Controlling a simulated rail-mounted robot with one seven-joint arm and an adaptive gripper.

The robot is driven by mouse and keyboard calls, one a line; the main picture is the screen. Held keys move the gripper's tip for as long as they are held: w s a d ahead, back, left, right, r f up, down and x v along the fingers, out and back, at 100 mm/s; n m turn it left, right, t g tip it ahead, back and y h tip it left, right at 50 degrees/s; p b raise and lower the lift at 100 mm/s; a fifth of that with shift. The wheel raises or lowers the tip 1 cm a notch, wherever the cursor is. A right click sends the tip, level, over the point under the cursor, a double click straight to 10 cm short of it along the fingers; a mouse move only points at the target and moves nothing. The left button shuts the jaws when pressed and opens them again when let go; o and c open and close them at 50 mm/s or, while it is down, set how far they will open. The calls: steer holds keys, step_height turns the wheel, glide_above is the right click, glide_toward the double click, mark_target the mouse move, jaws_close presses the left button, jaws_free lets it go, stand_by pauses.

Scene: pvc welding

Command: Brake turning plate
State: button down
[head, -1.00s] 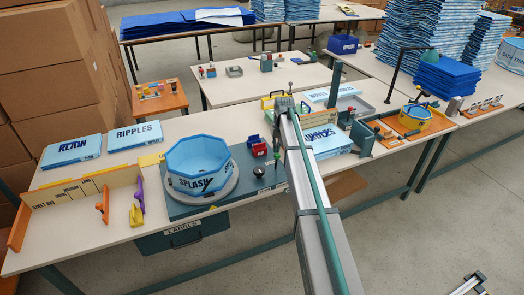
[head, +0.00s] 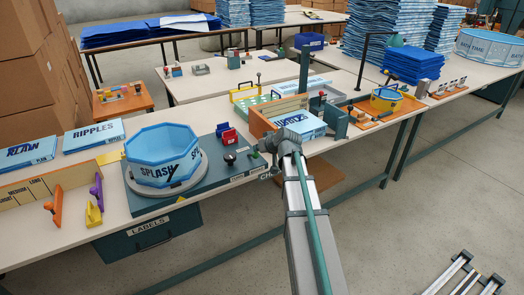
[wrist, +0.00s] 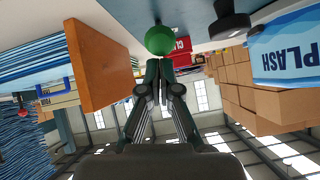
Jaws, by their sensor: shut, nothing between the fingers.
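The turning plate (head: 133,184) is a grey disc on a dark teal base board (head: 215,172). A blue eight-sided pool marked SPLASH (head: 160,158) sits on it. The pool also shows in the wrist view (wrist: 285,50) at the right. A black knob (head: 229,158) stands right of the plate; it shows at the top of the wrist view (wrist: 230,24). A green ball (wrist: 159,40) is right at my fingertips; contact is unclear. My gripper (wrist: 159,68) is shut and empty. In the head view my gripper (head: 264,147) is small, over the board's right end.
Red and blue holders (head: 227,134) stand behind the knob. An orange-brown panel (wrist: 100,65) stands close on the left in the wrist view. A WAVES-like labelled blue box (head: 298,125) lies right of my gripper. A yellow wedge (head: 94,214) and orange handle (head: 55,208) are at left.

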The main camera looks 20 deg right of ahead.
steer(key=shift+s+f+b, duration=0.3)
steer(key=shift+f+b, duration=0.05)
steer(key=shift+b, duration=0.1)
steer(key=shift+s+a+f, duration=0.1)
steer(key=shift+s+f, duration=0.05)
steer(key=shift+s, duration=0.05)
steer(key=shift+w+r, duration=0.2)
steer(key=shift+r, duration=0.3)
steer(key=w+r+p+v, duration=0.1)
steer(key=v, duration=1)
steer(key=shift+w+d+r, duration=0.2)
steer(key=shift+d+r, duration=0.2)
steer(key=shift+r, duration=0.05)
